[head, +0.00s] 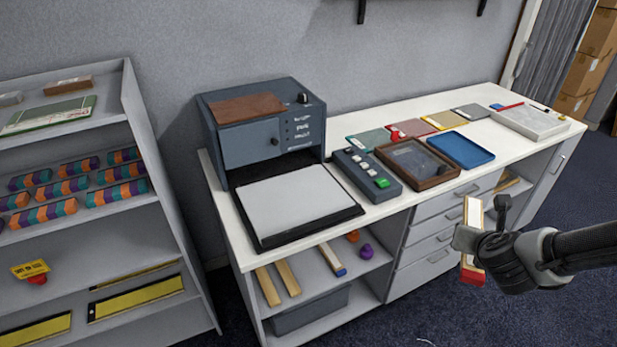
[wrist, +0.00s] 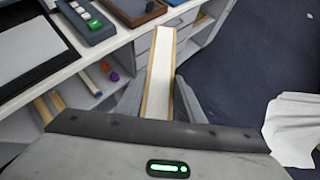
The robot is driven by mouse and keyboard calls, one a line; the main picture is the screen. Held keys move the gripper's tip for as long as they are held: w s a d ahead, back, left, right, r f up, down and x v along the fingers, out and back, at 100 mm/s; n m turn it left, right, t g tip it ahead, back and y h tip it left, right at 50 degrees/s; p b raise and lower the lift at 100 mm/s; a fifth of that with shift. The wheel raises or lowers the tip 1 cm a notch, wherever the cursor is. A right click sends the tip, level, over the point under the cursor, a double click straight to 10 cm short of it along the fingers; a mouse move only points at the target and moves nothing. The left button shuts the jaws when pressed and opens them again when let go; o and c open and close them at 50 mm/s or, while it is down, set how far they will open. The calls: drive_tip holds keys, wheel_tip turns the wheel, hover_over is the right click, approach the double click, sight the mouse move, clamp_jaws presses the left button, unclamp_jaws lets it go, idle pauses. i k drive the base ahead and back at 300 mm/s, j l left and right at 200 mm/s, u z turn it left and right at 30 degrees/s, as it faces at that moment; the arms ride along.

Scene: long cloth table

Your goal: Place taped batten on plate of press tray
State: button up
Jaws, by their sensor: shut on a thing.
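My gripper (head: 472,238) is shut on a long batten (head: 474,213) with a white face, wooden edges and a red lower end. It holds the batten in the air to the right of the table, in front of the drawers. In the wrist view the batten (wrist: 160,72) points away between the two fingers. The press tray (head: 262,240) is a black frame at the table's left end, in front of the dark press. Its pale grey plate (head: 295,198) is bare. Part of the plate also shows in the wrist view (wrist: 22,38).
A button box (head: 366,172), a brown tray (head: 412,162) and a blue tray (head: 460,149) stand right of the press tray. A blue-ended batten (head: 331,258) and two plain battens (head: 288,278) lie on the shelf below. A shelf rack (head: 160,170) stands at left.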

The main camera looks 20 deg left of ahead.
sight(295, 198)
drive_tip(key=k+j+u, duration=0.15)
drive_tip(key=j+u, duration=0.15)
drive_tip(key=j, duration=0.3)
drive_tip(key=k+j+u, duration=0.15)
drive_tip(key=j+u, duration=0.15)
drive_tip(key=j, duration=0.35)
drive_tip(key=j+u, duration=0.3)
drive_tip(key=j, duration=0.35)
